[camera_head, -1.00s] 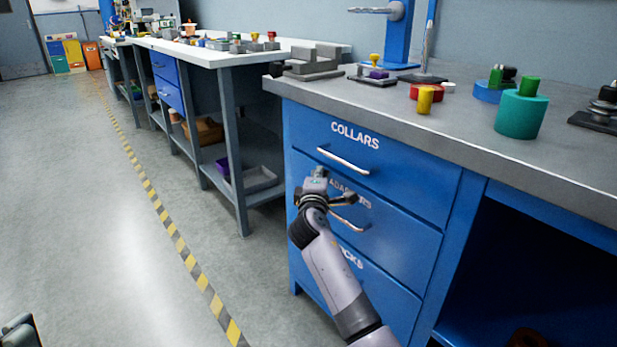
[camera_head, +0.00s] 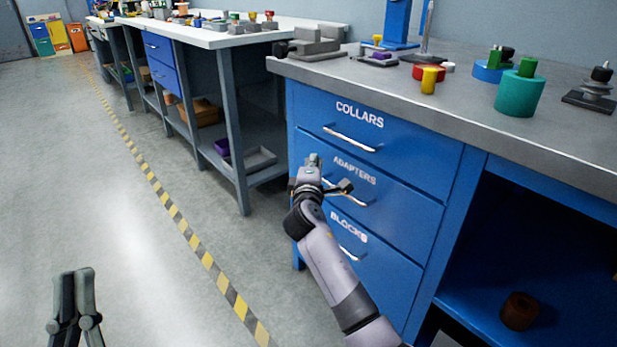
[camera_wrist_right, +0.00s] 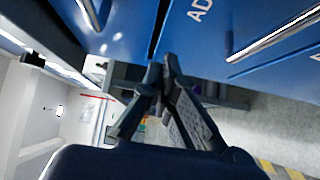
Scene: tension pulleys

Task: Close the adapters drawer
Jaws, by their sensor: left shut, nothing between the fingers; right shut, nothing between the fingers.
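The blue cabinet has drawers labelled COLLARS, ADAPTERS and BLOCKS. The adapters drawer (camera_head: 385,205) is the middle one, with a metal bar handle partly behind my right gripper. Its front looks flush or nearly flush with its neighbours; a small gap is hard to rule out. My right gripper (camera_head: 313,159) is shut and empty at the left part of the drawer front; contact cannot be told. In the right wrist view, its closed fingers (camera_wrist_right: 163,68) are beside the adapters drawer front (camera_wrist_right: 205,55). My left gripper (camera_head: 76,275) is shut and empty over the floor at lower left.
The collars drawer (camera_head: 420,160) above and blocks drawer (camera_head: 385,275) below look closed. The grey worktop (camera_head: 460,110) holds coloured parts. A white-topped bench (camera_head: 215,40) stands to the left. The floor (camera_head: 110,220) between is clear.

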